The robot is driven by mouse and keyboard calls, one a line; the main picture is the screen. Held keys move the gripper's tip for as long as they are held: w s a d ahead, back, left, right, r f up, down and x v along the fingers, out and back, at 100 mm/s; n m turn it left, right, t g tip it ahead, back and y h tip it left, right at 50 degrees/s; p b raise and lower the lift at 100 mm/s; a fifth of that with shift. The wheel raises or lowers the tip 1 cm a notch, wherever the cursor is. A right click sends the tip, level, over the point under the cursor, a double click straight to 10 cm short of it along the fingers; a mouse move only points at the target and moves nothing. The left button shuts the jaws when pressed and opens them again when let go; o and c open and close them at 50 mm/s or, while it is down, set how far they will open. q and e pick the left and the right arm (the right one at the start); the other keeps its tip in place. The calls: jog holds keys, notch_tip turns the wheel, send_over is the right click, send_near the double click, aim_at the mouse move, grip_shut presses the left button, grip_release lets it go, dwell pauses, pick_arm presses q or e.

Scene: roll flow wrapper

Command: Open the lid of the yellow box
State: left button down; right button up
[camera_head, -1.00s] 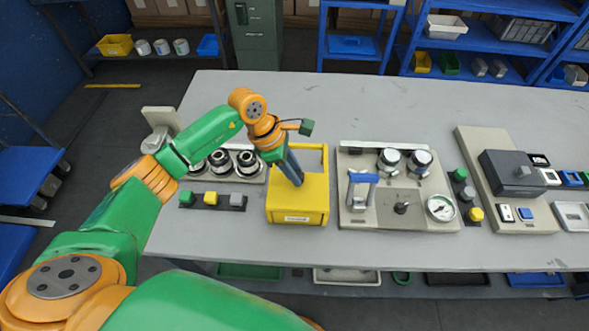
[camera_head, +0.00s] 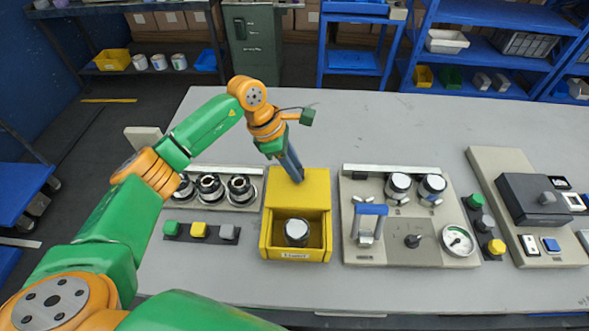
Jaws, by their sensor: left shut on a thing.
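The yellow box (camera_head: 266,243) stands on the table, left of the middle. Its flat yellow lid (camera_head: 312,193) covers the rear part, and the front compartment is uncovered. A dark cylinder with a silvery top (camera_head: 297,231) stands in that compartment. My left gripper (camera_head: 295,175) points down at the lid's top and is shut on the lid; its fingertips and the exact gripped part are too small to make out. My right gripper is out of view.
Left of the box are a rack of jars (camera_head: 209,186) and a strip of coloured buttons (camera_head: 199,231). Close on the right is a panel with a blue handle (camera_head: 370,209) and a gauge (camera_head: 458,239). The table behind (camera_head: 390,125) is clear.

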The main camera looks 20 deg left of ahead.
pick_arm(q)
jog(key=c, duration=0.6)
grip_release()
jog(key=shift+a+r, duration=0.1)
jog(key=shift+r, duration=0.15)
jog(key=b+v, duration=0.2)
jog(key=v, duration=0.4)
jog(key=shift+r, duration=0.25)
jog(key=shift+a, duration=0.15)
